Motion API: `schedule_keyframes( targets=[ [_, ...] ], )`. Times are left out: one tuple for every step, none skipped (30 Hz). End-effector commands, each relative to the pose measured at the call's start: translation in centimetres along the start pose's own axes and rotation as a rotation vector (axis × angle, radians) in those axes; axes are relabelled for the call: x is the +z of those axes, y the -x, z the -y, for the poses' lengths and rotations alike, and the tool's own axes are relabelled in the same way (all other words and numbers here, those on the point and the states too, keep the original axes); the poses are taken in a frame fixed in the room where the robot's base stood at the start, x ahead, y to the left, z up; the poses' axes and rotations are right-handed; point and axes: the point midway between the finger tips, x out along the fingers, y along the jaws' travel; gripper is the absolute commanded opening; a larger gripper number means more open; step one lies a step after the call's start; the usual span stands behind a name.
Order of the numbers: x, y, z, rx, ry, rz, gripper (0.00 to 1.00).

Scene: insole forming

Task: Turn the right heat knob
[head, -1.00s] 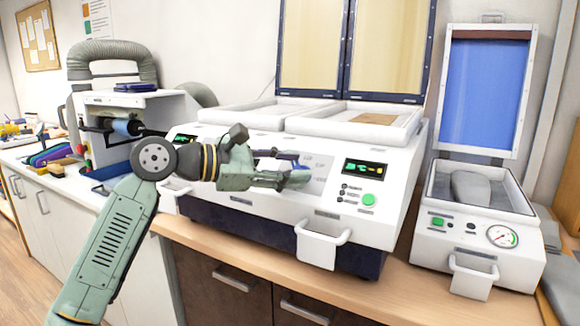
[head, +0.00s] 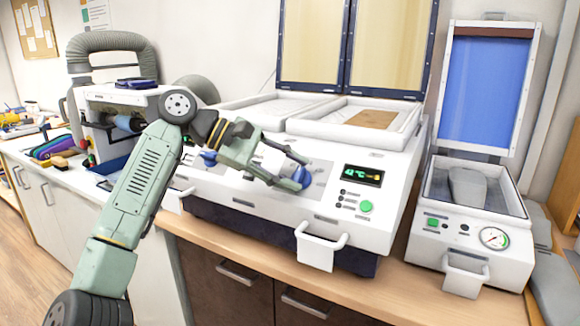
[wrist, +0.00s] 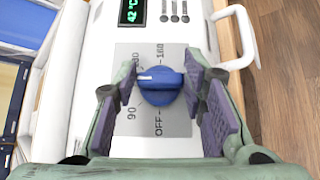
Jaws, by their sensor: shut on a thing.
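The right heat knob (head: 303,177) is blue and sits on the sloped front panel of the white heating machine, left of its lit display. In the wrist view the knob (wrist: 160,87) has a raised bar lying crosswise, with a white mark toward its left end. The grey dial plate (wrist: 128,58) around it reads OFF, 90 and 160; another label is partly hidden. My gripper (head: 296,172) reaches the knob from the upper left. Its purple-padded fingers (wrist: 162,88) are shut on the knob, one on each side. The left knob (head: 209,158) shows beyond my wrist.
The display (head: 363,175) shows green digits, with small buttons and a green button (head: 366,207) below. A white handle (head: 318,245) juts from the machine's front. A smaller machine with a gauge (head: 494,238) stands at right.

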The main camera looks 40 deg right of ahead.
Motion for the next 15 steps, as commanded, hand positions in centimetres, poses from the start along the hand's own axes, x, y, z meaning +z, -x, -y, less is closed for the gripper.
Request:
schedule_keyframes(
  targets=[
    [0.03, 0.03, -0.11, -0.003, -0.005, -0.001, 0.10],
    [0.02, 0.02, -0.11, -0.005, -0.007, -0.002, 0.10],
    [0.02, 0.02, -0.10, -0.007, -0.009, -0.002, 0.10],
    [0.01, 0.01, -0.09, -0.008, -0.010, -0.002, 0.10],
    [0.00, 0.00, -0.08, -0.009, -0.011, -0.002, 0.10],
    [0.00, 0.00, -0.08, -0.009, -0.011, -0.002, 0.10],
    [-0.01, 0.00, -0.07, -0.010, -0.011, -0.002, 0.10],
    [-0.01, 0.00, -0.07, -0.010, -0.011, -0.002, 0.10],
    [-0.02, -0.01, -0.06, -0.010, -0.011, -0.002, 0.10],
    [-0.02, -0.01, -0.06, -0.010, -0.011, -0.002, 0.10],
    [-0.03, -0.01, -0.06, -0.009, -0.011, -0.003, 0.10],
    [-0.03, -0.01, -0.06, -0.009, -0.011, -0.003, 0.10],
    [-0.03, -0.01, -0.06, -0.009, -0.011, -0.003, 0.10],
    [-0.03, -0.01, -0.06, -0.009, -0.011, -0.003, 0.10],
    [-0.04, -0.01, -0.05, -0.009, -0.010, -0.003, 0.39]
  ],
)
